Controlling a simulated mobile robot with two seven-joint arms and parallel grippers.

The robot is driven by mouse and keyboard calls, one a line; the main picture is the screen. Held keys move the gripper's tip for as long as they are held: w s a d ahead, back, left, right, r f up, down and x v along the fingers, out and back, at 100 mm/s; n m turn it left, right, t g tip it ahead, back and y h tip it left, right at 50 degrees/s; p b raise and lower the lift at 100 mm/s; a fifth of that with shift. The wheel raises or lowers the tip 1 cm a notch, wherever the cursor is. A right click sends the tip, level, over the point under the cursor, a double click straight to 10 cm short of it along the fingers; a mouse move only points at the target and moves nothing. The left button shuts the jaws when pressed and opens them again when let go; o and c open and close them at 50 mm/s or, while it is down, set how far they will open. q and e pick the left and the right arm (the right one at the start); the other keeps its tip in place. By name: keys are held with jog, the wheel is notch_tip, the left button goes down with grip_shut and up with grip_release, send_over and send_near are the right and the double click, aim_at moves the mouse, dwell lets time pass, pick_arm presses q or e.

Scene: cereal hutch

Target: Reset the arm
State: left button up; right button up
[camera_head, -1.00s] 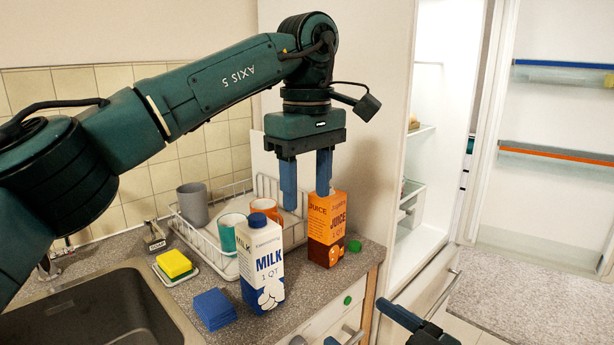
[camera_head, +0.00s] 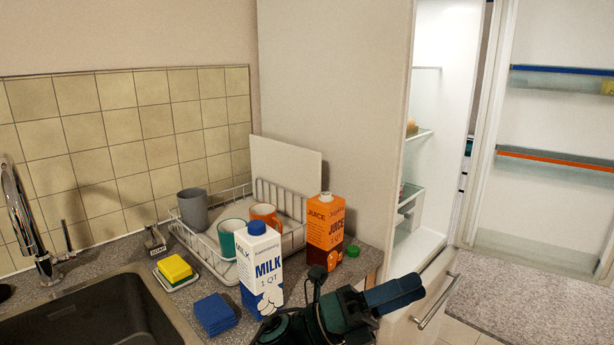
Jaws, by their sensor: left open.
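My left gripper (camera_head: 396,294) is low in the head view, in front of the counter's right end. Its blue fingers point right, hold nothing and are apart from the cartons. They overlap in this view, so the gap between them is hard to see. The dark green wrist (camera_head: 318,318) of my left arm shows at the bottom edge; the rest of that arm is out of view. My right gripper cannot be made out.
A milk carton (camera_head: 259,270) with a blue cap and an orange juice carton (camera_head: 325,232) stand upright on the counter. A green cap (camera_head: 353,251) lies beside the juice. Behind are a dish rack (camera_head: 184,236) with cups and an open fridge (camera_head: 436,130).

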pick_arm(q)
jog(key=w+a+f+n+t+y, duration=0.1)
jog(key=a+f+n+t+y, duration=0.7)
jog(key=n, duration=0.5)
jog(key=w+a+f+n+t+y, duration=0.1)
jog(key=a+f+n+t+y, duration=0.4)
jog(key=n+t, duration=0.6)
jog(key=s+a+f+n+g+y, duration=0.3)
jog(key=s+a+f+n+g, duration=0.1)
jog(key=s+a+f+n, duration=0.3)
jog(key=s+a+f+n+g+y+p, duration=0.1)
jog(key=s+a+f+n+g+y, duration=0.3)
jog(key=s+a+f+n, duration=0.3)
notch_tip(320, 180, down, 6)
jog(key=shift+s+a+r+n, duration=0.25)
jog(key=shift+s+n, duration=0.35)
jog(key=shift+s, duration=0.4)
pick_arm(e)
jog(key=s+d+f+m+g+h, duration=0.2)
jog(key=s+d+f+g+h, duration=0.1)
jog(key=s+f, duration=0.7)
notch_tip(320, 180, down, 4)
jog(key=shift+s+d+r+h, duration=0.15)
jog(key=shift+d+h, duration=0.15)
jog(key=shift+h, duration=0.2)
